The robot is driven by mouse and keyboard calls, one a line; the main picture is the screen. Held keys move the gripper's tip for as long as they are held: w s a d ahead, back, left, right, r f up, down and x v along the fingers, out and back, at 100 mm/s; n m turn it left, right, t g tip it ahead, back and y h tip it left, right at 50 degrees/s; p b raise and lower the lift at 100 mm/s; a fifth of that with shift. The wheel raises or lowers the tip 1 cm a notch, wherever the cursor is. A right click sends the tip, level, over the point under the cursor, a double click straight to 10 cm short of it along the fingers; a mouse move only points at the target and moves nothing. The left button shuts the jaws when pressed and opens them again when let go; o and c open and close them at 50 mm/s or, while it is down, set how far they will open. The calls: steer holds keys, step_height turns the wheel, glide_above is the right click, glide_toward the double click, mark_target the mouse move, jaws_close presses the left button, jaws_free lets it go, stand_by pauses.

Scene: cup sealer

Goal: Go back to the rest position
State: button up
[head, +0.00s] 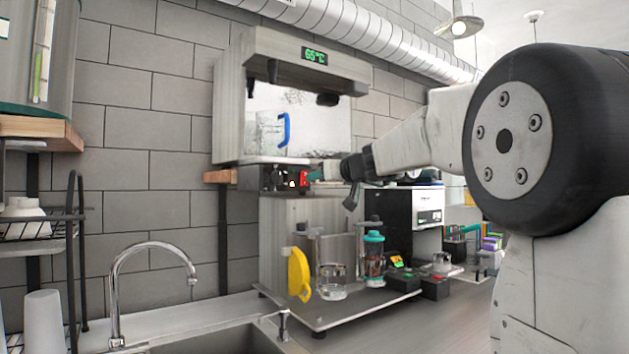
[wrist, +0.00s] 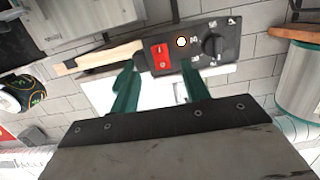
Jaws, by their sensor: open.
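My gripper (head: 316,173) is at the end of my outstretched arm, in front of the control panel (head: 275,178) of the tall machine. In the wrist view, its two green fingers (wrist: 160,84) are apart with nothing held between them. The red switch (wrist: 162,57) shows just beyond and between the fingertips. I cannot tell whether a finger touches it. A lit white lamp (wrist: 181,42) and a black dial (wrist: 213,45) are beside the switch. In the head view, the red switch (head: 304,178) is partly beside the fingers.
The machine's display (head: 314,55) reads 65°C, above a clear jug with a blue handle (head: 284,130). Below stand a yellow handle (head: 299,274), a glass cup (head: 332,283) and a teal-lidded bottle (head: 374,262). A sink tap (head: 150,247) and a wire rack (head: 40,215) are at left.

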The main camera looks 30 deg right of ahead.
steer(key=shift+s, duration=0.7)
steer(key=s+a+f+m+g+y, duration=0.1)
steer(key=s+a+f+g+y, duration=0.1)
steer(key=s+a+f+g, duration=0.6)
steer(key=s+a+f+m+g+y, duration=0.15)
steer(key=s+a+f, duration=0.45)
steer(key=f, duration=0.7)
steer(key=s+a+f+g+h, duration=0.1)
steer(key=s+f, duration=0.3)
steer(key=s, duration=0.4)
steer(key=s+a+f+n+g+h, duration=0.1)
steer(key=s+a+f, duration=0.3)
steer(key=s, duration=0.5)
steer(key=s+a+f+n+g+h, duration=0.1)
steer(key=s+a+f+g+h, duration=0.1)
steer(key=s+f, duration=0.3)
steer(key=s+g, duration=0.1)
steer(key=s, duration=0.2)
steer(key=shift+s+a+f+g, duration=0.25)
steer(key=shift+a+f+g, duration=0.1)
